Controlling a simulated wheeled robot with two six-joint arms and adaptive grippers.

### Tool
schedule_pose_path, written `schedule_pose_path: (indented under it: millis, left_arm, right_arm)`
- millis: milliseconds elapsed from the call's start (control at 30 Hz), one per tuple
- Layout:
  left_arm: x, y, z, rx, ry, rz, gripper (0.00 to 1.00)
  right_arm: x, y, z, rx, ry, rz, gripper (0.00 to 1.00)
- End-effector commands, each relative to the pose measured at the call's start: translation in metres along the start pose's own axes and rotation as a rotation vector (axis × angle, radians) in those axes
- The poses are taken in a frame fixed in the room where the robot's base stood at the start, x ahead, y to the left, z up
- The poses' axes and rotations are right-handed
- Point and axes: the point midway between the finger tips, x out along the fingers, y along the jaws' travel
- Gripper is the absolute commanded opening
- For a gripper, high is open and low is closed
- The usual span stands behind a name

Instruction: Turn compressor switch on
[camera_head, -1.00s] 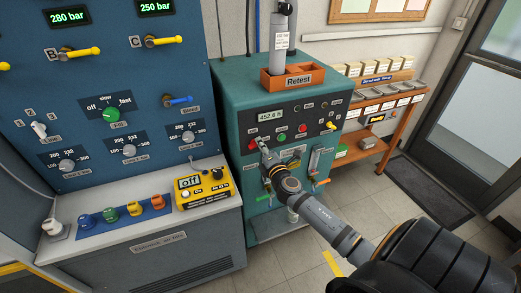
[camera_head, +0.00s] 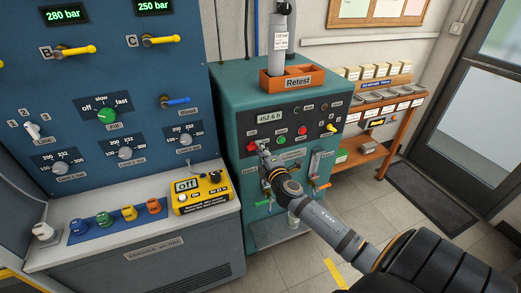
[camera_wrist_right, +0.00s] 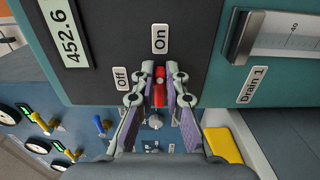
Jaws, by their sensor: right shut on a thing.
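The teal compressor cabinet (camera_head: 229,108) carries a dark control panel with a "452.6 h" display (camera_head: 270,118). My right gripper (camera_head: 262,147) reaches the left part of this panel, and its fingers hide part of it. In the right wrist view, my right gripper (camera_wrist_right: 159,75) is shut on a red switch lever (camera_wrist_right: 159,91), with one finger on each side. An "Off" label (camera_wrist_right: 121,79) is left of the fingers and an "On" label (camera_wrist_right: 160,38) is just beyond the tips. My left gripper is not in view.
The blue panel (camera_head: 75,125) with knobs and valves stands left. A yellow box reading "off" (camera_head: 202,193) sits on its ledge. An orange "Retest" bin (camera_head: 286,80) is on the cabinet. An orange shelf (camera_head: 372,148) stands right; floor between is clear.

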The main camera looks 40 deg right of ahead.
Motion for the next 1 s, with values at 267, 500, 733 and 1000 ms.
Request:
schedule_pose_path:
  millis: [267,500,733,1000]
  left_arm:
    - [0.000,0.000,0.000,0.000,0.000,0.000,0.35]
    - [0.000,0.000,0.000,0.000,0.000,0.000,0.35]
    - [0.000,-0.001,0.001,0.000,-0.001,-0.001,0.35]
    - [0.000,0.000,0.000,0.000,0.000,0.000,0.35]
  right_arm:
    - [0.000,-0.001,0.000,0.001,-0.001,-0.002,0.28]
    - [0.000,-0.001,0.000,0.000,0.000,-0.001,0.35]
    - [-0.014,-0.002,0.000,-0.003,0.001,-0.004,0.35]
    - [-0.080,-0.002,0.000,-0.005,0.004,-0.006,0.35]
